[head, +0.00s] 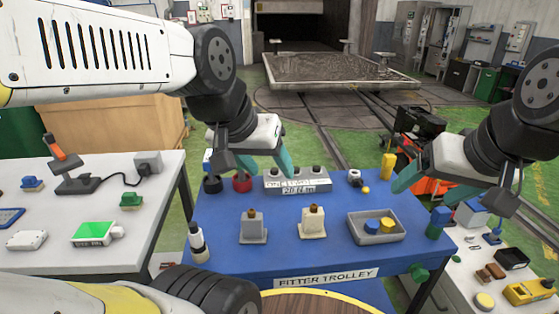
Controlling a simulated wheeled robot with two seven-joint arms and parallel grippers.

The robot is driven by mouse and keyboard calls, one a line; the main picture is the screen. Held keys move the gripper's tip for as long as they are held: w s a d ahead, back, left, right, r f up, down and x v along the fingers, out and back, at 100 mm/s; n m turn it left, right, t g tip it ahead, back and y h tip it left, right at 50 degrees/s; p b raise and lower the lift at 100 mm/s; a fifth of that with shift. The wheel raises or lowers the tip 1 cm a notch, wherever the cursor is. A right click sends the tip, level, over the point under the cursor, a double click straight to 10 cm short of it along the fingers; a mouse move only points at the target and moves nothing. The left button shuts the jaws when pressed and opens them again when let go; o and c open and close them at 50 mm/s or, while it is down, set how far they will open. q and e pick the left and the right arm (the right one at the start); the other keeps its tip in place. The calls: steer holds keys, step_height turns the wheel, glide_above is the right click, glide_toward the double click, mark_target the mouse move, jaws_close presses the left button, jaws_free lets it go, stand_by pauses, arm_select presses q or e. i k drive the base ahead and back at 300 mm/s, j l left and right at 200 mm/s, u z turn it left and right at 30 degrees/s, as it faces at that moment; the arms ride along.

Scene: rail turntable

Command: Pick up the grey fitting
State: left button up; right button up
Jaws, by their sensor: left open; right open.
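The grey fitting (254,226) stands upright on the blue fitter trolley (278,245), left of the middle. It has a square base plate and a brown top. A similar, paler cream fitting (313,222) stands to its right. My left gripper (252,168) is open and empty over the back left of the trolley, behind and above the grey fitting, not touching it. My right gripper (440,195) is open and empty over the trolley's right edge, well away from the grey fitting.
A grey tray (376,238) with a blue and a yellow piece sits at the trolley's right. A grey block labelled 20 N.m (297,181) stands at the back. A black-and-white bottle (198,243) stands at the left edge. White side tables (60,200) flank the trolley.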

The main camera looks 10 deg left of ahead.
mark_target(253, 232)
steer(key=k+j+u, duration=0.2)
steer(key=j, duration=0.15)
steer(key=j+u, duration=0.2)
steer(key=j, duration=0.2)
steer(key=k+j+u, duration=0.2)
steer(key=j, duration=0.2)
steer(key=i, duration=0.05)
